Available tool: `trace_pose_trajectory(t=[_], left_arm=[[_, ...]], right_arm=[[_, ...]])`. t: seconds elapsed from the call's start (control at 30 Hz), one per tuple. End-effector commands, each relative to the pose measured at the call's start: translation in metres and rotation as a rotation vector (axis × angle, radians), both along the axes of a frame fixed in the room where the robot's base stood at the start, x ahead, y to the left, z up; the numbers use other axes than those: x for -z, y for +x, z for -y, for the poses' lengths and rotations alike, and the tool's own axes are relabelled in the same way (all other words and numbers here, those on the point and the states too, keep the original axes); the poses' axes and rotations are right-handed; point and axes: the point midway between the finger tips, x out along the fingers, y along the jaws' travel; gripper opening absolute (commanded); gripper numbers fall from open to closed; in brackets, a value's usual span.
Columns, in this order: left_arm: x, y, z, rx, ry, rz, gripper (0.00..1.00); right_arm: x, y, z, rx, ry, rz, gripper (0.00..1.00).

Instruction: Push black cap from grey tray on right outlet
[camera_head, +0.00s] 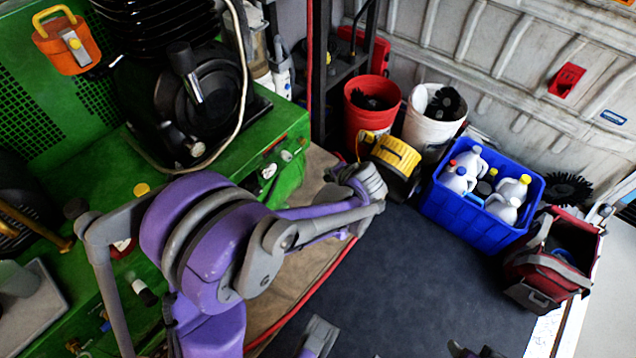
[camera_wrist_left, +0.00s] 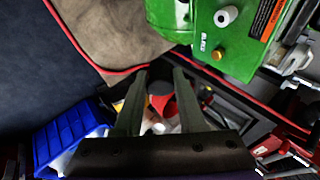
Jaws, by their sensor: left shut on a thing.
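My left gripper (camera_head: 362,180) reaches past the right end of the green machine (camera_head: 225,155), over the floor side. In the left wrist view its two dark fingers (camera_wrist_left: 160,78) are shut on a small dark round thing (camera_wrist_left: 160,88), which looks like the black cap. The cap is hidden in the head view. White and brass fittings (camera_head: 285,155) sit on the machine's near right face; a white one (camera_wrist_left: 226,15) shows in the wrist view, apart from the fingers. The grey tray (camera_head: 42,310) is at the lower left. Dark tips at the bottom edge may be my right gripper (camera_head: 472,351).
A red bucket (camera_head: 380,92), white bucket (camera_head: 420,125), yellow-and-black reel (camera_head: 396,155), blue crate of jugs (camera_head: 455,210) and red tool bag (camera_head: 545,285) stand beyond. A red hose (camera_head: 310,295) runs along the mat. The dark floor (camera_head: 400,280) is clear.

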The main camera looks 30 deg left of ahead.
Motion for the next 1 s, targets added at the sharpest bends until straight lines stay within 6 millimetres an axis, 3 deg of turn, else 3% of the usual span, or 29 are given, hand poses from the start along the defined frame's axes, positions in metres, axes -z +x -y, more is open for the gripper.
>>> trace_pose_trajectory(t=[0.03,0.2,0.5,1.0], left_arm=[[0.016,-0.001,-0.006,0.012,0.084,-0.005,0.00],[0.035,-0.005,-0.031,0.042,0.406,-0.007,0.00],[0.033,-0.012,-0.048,0.096,0.817,0.013,0.00],[0.023,-0.015,-0.047,0.113,0.895,0.023,0.00]], right_arm=[[0.014,0.001,0.000,0.000,0.000,-0.005,0.66],[0.044,0.004,0.000,0.000,0.000,-0.015,0.66],[0.086,0.010,0.000,0.000,0.000,-0.026,0.66],[0.091,0.011,0.000,0.000,0.000,-0.027,0.66]])
